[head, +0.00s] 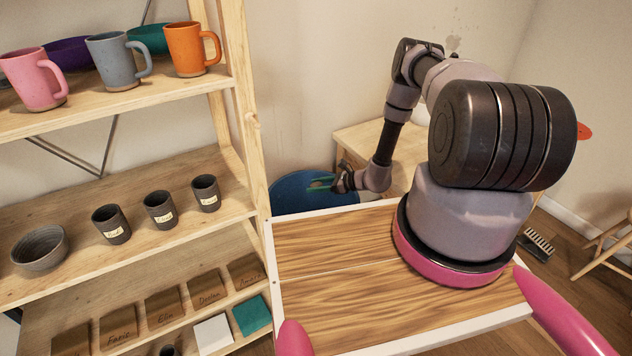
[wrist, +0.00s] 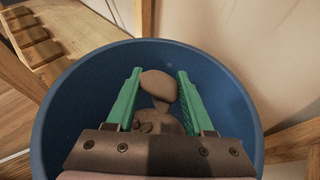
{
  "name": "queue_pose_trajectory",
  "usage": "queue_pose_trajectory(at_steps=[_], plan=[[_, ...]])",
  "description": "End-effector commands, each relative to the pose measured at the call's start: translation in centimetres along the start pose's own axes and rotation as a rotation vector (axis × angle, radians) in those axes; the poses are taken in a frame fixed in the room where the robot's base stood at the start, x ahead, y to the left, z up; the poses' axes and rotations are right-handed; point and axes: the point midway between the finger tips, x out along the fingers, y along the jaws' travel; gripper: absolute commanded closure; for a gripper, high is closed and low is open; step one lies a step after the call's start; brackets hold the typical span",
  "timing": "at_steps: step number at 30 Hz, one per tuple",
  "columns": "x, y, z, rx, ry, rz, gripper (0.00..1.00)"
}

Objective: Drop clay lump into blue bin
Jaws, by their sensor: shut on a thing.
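The blue bin (head: 295,196) stands on the floor behind the wooden worktop in the head view, partly hidden by it. In the wrist view the bin's round wall (wrist: 85,85) surrounds my gripper. My gripper (wrist: 158,88) has green fingers and is shut on a grey-brown clay lump (wrist: 158,84), held over the bin's opening. More brown clay (wrist: 163,122) shows below the lump, inside the bin and partly hidden by my gripper's body. In the head view my gripper (head: 322,184) shows small over the bin; the held lump is hard to make out there.
A wooden shelf (head: 170,230) with mugs, cups and name-marked wooden blocks stands at the left. The white-edged wooden worktop (head: 330,295) lies in front of the bin. A small wooden cabinet (head: 365,140) stands behind it. A brush (head: 537,244) lies on the floor at right.

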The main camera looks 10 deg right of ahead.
Motion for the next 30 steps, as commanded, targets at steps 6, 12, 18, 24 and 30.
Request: queue_pose_trajectory(at_steps=[6, 12, 18, 24, 30], plan=[[0.1, 0.0, -0.1, 0.0, 0.0, 0.0, 1.0], [0.1, 0.0, -0.1, 0.0, 0.0, 0.0, 0.12], [0.1, 0.0, -0.1, 0.0, 0.0, 0.0, 0.12], [-0.9, -0.1, -0.1, 0.0, 0.0, -0.002, 0.12], [-4.7, -0.1, -0.1, 0.001, 0.0, -0.003, 0.12]])
